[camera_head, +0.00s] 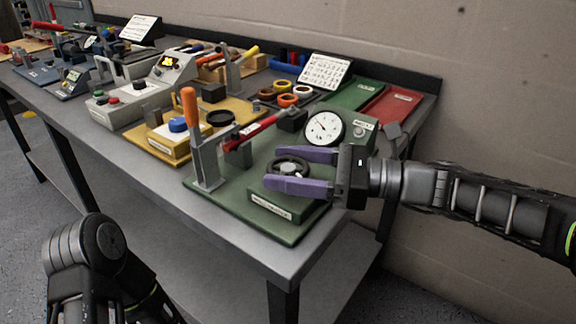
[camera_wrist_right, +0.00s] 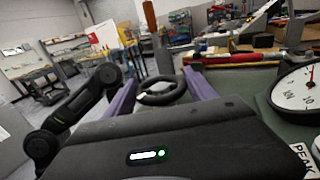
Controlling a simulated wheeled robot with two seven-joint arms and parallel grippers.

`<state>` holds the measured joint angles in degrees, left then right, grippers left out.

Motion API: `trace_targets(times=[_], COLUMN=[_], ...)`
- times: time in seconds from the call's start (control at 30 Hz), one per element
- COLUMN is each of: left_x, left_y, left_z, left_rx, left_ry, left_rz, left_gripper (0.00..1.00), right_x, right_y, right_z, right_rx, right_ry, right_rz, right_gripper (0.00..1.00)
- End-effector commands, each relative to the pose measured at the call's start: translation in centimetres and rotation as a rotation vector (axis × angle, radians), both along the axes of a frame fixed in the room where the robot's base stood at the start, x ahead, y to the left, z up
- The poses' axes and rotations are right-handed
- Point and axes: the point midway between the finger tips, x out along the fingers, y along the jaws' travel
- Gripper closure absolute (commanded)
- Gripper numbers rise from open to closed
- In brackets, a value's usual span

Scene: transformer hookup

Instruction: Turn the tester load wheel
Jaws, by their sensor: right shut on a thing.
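The tester load wheel (camera_head: 289,168) is a small black handwheel on a green box at the front right of the bench. My right gripper (camera_head: 283,170) comes in from the right with its purple fingers on either side of the wheel, shut on it. In the right wrist view the wheel (camera_wrist_right: 162,90) lies between the two purple fingers. The tester's round white dial (camera_head: 324,129) stands just behind the wheel, and part of the dial (camera_wrist_right: 300,86) shows in the right wrist view. My left arm is at the lower left; its gripper is out of view.
A yellow board (camera_head: 158,148), a grey meter box (camera_head: 176,72), tape rolls (camera_head: 285,100) and green and red trays (camera_head: 390,104) crowd the bench behind.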

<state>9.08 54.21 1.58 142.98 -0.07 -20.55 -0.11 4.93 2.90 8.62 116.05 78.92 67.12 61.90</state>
Motion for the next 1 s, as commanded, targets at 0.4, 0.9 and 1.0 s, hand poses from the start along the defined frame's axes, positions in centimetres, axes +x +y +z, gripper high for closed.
trace_targets(times=[0.4,0.9,1.0], left_x=[0.0,0.8,1.4], left_y=[0.0,0.7,1.4], left_z=[-1.2,-9.0,-11.7], left_rx=[0.0,0.011,0.02], left_ry=[0.0,-0.011,-0.023], left_rz=[0.001,0.021,0.037], left_gripper=[1.0,1.0,1.0], right_x=[-0.1,-0.3,-0.3], right_y=[0.0,0.1,0.2], right_z=[-0.2,-1.1,-1.3], right_rx=[-0.001,0.004,0.006], right_ry=[-0.002,-0.006,-0.005], right_rz=[-0.15,-0.583,-0.677], right_gripper=[0.76,0.76,0.76])
